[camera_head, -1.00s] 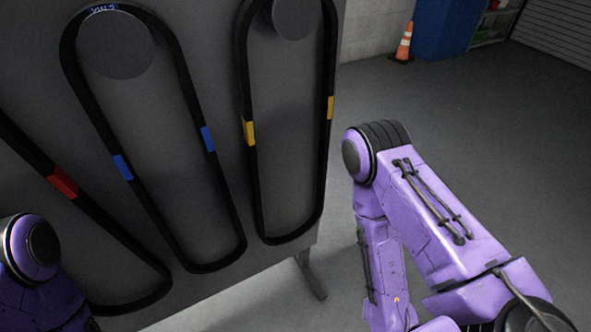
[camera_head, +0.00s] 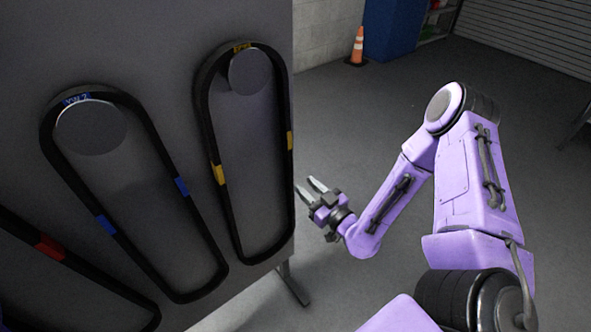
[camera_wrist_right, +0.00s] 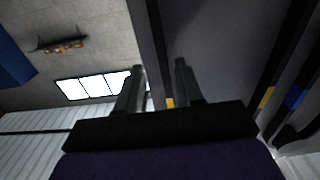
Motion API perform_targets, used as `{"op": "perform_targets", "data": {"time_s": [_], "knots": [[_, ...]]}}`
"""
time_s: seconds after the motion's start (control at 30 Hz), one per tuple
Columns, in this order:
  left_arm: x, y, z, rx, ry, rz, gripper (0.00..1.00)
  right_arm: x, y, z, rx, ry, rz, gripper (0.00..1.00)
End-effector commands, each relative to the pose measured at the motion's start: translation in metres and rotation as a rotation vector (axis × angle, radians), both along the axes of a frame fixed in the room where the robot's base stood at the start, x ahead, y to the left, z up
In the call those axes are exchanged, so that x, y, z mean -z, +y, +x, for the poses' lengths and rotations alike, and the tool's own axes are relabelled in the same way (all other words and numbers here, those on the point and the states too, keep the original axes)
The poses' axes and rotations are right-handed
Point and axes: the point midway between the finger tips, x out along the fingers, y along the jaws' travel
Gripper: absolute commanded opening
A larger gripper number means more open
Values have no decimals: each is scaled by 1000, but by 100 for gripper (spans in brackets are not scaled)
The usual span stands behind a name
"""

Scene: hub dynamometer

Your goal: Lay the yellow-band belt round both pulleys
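The yellow-band belt (camera_head: 218,174) hangs in a long loop from a round peg (camera_head: 250,72) on the grey board, the rightmost belt in the head view. Its yellow bands also show in the right wrist view (camera_wrist_right: 266,97). My right gripper (camera_head: 314,187) is beside the board's right edge, apart from the belt, with its fingers spread and nothing between them. The fingers also show spread in the right wrist view (camera_wrist_right: 160,70). My left gripper is out of view. No pulleys that I can make out show in either view.
A blue-band belt (camera_head: 107,225) hangs left of the yellow one, and a red-band belt (camera_head: 50,247) hangs further left. The board (camera_head: 262,20) stands on a leg (camera_head: 293,284). An orange cone (camera_head: 357,47) and a blue cabinet (camera_head: 393,28) are far back. The floor right of the board is open.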

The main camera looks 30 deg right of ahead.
Motion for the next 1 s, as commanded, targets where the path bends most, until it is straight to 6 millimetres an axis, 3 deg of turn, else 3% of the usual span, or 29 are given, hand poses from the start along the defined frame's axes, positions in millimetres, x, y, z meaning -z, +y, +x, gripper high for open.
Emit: {"op": "perform_targets", "data": {"time_s": [0.5, 0.7, 0.97, 1.0], "knots": [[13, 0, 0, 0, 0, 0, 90, 2, 6, 70, -2, 1, 0, 36], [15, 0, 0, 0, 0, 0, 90, 1, 7, 82, -1, 3, 2, 36], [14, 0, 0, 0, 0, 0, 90, 1, 7, 83, 0, 3, 2, 36], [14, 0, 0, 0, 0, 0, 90, 1, 7, 83, 0, 3, 2, 26]]}}
